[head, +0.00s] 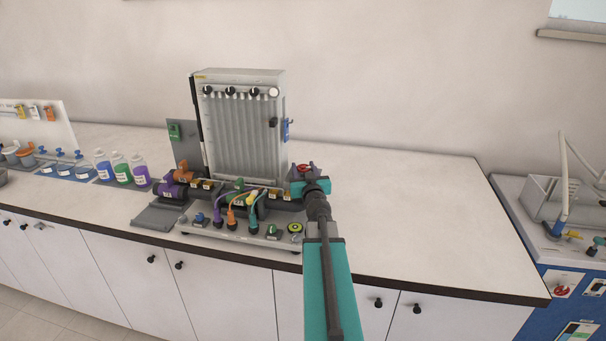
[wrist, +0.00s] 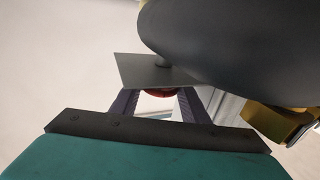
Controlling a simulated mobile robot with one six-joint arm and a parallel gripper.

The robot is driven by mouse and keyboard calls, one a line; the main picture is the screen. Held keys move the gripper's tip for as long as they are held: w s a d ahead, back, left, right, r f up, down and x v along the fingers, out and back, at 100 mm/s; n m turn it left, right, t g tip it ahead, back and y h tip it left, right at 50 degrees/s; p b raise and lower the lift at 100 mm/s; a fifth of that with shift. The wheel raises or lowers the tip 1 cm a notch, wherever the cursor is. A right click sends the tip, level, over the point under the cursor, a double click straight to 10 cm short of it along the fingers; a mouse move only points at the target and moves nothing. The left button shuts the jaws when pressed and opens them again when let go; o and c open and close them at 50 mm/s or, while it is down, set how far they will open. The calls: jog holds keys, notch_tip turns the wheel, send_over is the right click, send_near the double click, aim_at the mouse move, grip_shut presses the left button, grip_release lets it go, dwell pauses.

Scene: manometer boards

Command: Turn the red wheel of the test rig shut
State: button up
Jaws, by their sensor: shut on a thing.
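The test rig (head: 245,125) stands on the counter, with a ribbed grey manometer board over dark pipes and coloured hoses. Its red wheel (head: 303,167) is at the right end of the pipe run, partly covered by my gripper (head: 308,180). In the wrist view, a sliver of the red wheel (wrist: 158,94) shows between the dark fingers of my gripper (wrist: 158,104). My gripper is shut on the red wheel. A grey plate (wrist: 150,72) and a large dark pipe (wrist: 235,45) hide most of the wheel there, so its turn angle cannot be told.
Blue, green and purple bottles (head: 121,170) stand left of the rig. A grey tray (head: 158,216) lies at its front left. The white counter (head: 410,215) is clear to the right. A blue bench with a sink (head: 550,205) stands at the far right.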

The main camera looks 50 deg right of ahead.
jog(key=shift+d+m+g+h+b, duration=0.15)
jog(key=shift+m+g+h+b, duration=0.65)
jog(key=shift+b, duration=2.2)
jog(key=m+g+h+b, duration=0.1)
jog(key=b, duration=0.7)
jog(key=f+m+g+h+b, duration=0.1)
jog(key=g+b, duration=0.1)
jog(key=b, duration=0.7)
jog(key=shift+m+h, duration=0.3)
jog(key=shift+h, duration=0.1)
jog(key=g+b, duration=0.1)
jog(key=b, duration=0.3)
jog(key=shift+r+m+h, duration=0.1)
jog(key=shift+m+h, duration=0.3)
jog(key=shift+s+a+r+g+b, duration=0.1)
jog(key=shift+a+g+b, duration=0.1)
jog(key=shift+g+b, duration=0.1)
jog(key=o, duration=1)
jog(key=shift+o, duration=0.3)
jog(key=shift+r, duration=0.15)
jog(key=shift+v, duration=6.9)
